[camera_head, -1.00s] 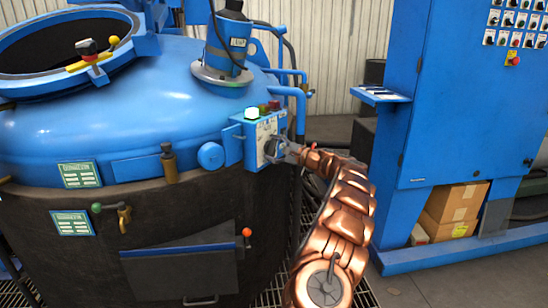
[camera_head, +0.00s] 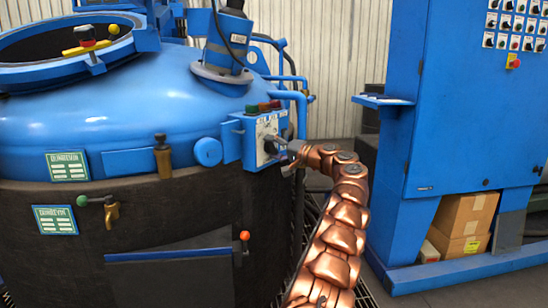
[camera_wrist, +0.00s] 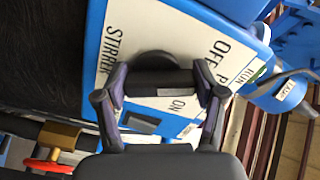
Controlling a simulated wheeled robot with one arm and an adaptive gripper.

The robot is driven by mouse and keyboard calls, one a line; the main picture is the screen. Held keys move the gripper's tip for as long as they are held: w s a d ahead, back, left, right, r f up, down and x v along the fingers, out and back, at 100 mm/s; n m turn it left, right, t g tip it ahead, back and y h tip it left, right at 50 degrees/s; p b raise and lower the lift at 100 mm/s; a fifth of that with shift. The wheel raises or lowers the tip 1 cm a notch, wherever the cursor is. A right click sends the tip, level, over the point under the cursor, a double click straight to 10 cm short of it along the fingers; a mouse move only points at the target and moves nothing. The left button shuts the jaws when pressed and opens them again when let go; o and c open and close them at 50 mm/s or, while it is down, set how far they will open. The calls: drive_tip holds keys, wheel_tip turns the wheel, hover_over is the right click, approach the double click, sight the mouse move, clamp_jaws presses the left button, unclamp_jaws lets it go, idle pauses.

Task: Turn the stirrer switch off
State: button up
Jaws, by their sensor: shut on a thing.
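The stirrer switch is a black rotary knob (camera_wrist: 158,60) on a white panel (camera_wrist: 165,28) marked STIRRER, OFF and ON. In the wrist view its grip bar lies level between my fingertips (camera_wrist: 160,76), which are shut on it from both sides. I cannot tell exactly which mark it points at. In the head view the panel (camera_head: 264,127) is the front of a blue switch box on the furnace's side. My gripper (camera_head: 278,144) reaches it from the right and partly hides the knob. The green lamp (camera_head: 252,109) on top of the box is dark.
The blue furnace (camera_head: 120,100) fills the left, with an open hatch and a stirrer motor (camera_head: 230,40) above the box. A lever with an orange ball (camera_head: 244,235) sits below. A blue cabinet (camera_head: 420,110) stands right, cardboard boxes (camera_head: 465,215) under it. Floor between is open.

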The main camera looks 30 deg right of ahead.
drive_tip(key=shift+f+n+b, duration=0.15)
drive_tip(key=shift+n+b, duration=1.05)
drive_tip(key=shift+n, duration=0.7)
drive_tip(key=shift+a, duration=0.1)
drive_tip(key=o, duration=1.1)
drive_tip(key=shift+o, duration=0.2)
drive_tip(key=v, duration=1.2)
